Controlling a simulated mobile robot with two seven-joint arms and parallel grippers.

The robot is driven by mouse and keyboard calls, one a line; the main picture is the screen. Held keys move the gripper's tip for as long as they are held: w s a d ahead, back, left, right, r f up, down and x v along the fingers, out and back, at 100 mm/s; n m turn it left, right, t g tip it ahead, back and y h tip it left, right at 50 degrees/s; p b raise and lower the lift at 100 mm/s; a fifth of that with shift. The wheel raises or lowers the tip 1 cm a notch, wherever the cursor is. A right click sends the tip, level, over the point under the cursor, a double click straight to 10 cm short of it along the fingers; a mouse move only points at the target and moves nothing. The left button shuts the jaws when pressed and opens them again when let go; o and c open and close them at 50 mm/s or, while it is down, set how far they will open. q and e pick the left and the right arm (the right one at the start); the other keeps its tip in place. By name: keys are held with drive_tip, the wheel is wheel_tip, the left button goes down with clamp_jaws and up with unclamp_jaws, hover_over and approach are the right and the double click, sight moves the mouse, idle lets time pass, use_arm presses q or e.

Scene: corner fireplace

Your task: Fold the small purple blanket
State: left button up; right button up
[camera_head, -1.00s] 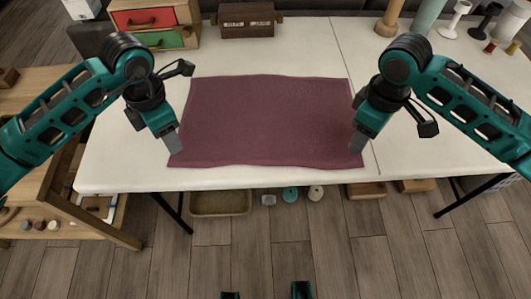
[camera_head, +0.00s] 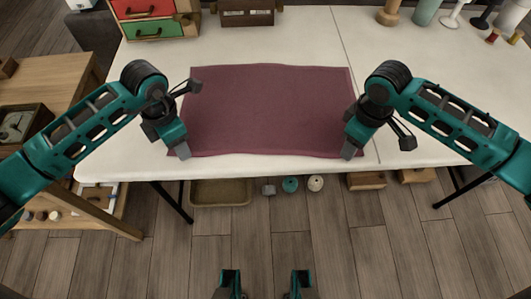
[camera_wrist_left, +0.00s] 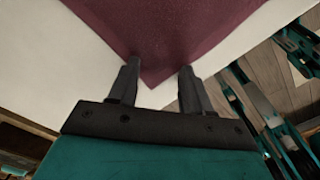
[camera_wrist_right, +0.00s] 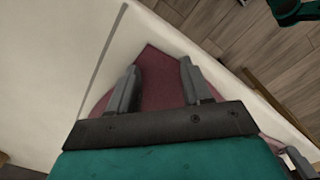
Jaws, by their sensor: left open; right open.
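The purple blanket (camera_head: 270,110) lies flat and spread out on the white table, its near edge close to the table's front edge. My left gripper (camera_head: 182,152) is at the blanket's near left corner. In the left wrist view that corner (camera_wrist_left: 165,50) lies between the open fingers (camera_wrist_left: 157,88). My right gripper (camera_head: 349,152) is at the near right corner. In the right wrist view the blanket corner (camera_wrist_right: 155,75) shows between the open fingers (camera_wrist_right: 158,85). Neither gripper holds cloth.
The white table (camera_head: 290,35) has free room behind the blanket. A red and green drawer box (camera_head: 155,22) and a brown wooden box (camera_head: 246,12) stand at the back. Spools and bottles (camera_head: 455,15) stand at the back right. Several items, including a tray (camera_head: 221,192), lie below the table.

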use_arm(q)
drive_tip(key=shift+c, duration=0.2)
use_arm(e)
drive_tip(key=shift+c, duration=0.2)
use_arm(q)
drive_tip(key=shift+f, duration=0.1)
clamp_jaws()
use_arm(e)
drive_tip(key=shift+f, duration=0.1)
clamp_jaws()
drive_tip(key=shift+d, duration=0.1)
